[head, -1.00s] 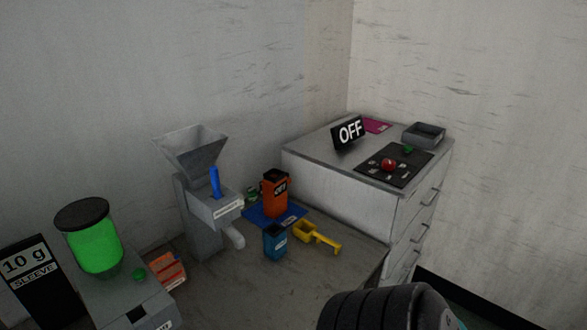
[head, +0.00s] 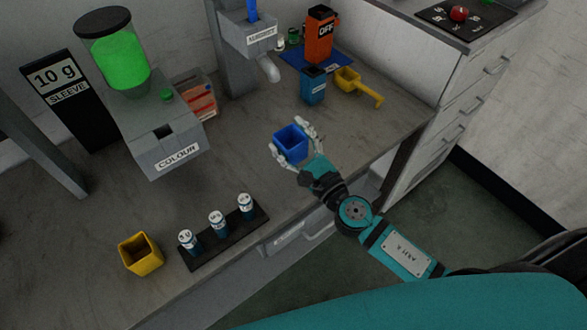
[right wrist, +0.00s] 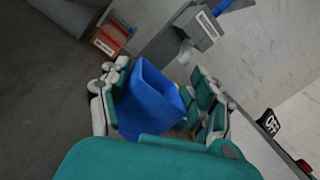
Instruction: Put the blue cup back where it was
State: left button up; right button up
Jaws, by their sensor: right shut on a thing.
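The blue cup (head: 290,142) is an open-topped square cup, held upright between the fingers of my right gripper (head: 296,146) over the table's front part. The right wrist view shows the cup (right wrist: 148,100) between the two fingers of the gripper (right wrist: 160,104), with its open top facing away. I cannot tell whether its base touches the table. My left gripper is not in view.
The COLOUR machine (head: 165,140) with a green tank stands left. A rack (head: 225,240) of several vials and a yellow cup (head: 140,254) are at the front. Bare table (head: 220,165) lies left of the cup.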

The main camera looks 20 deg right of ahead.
aim_at(296, 157)
notch_tip(296, 157, down, 4)
jog(key=shift+a+r+b, duration=0.1)
jog(key=shift+r+b, duration=0.1)
jog(key=shift+b, duration=0.65)
notch_tip(296, 157, down, 4)
jog(key=b, duration=0.3)
jog(key=shift+r, duration=0.15)
jog(key=shift+f, duration=0.2)
jog(key=shift+r, duration=0.15)
jog(key=shift+f, duration=0.2)
jog(key=o, duration=1.7)
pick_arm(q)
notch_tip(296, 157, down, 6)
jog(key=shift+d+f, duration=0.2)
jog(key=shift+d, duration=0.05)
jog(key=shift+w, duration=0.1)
pick_arm(e)
jog(key=shift+r, duration=0.1)
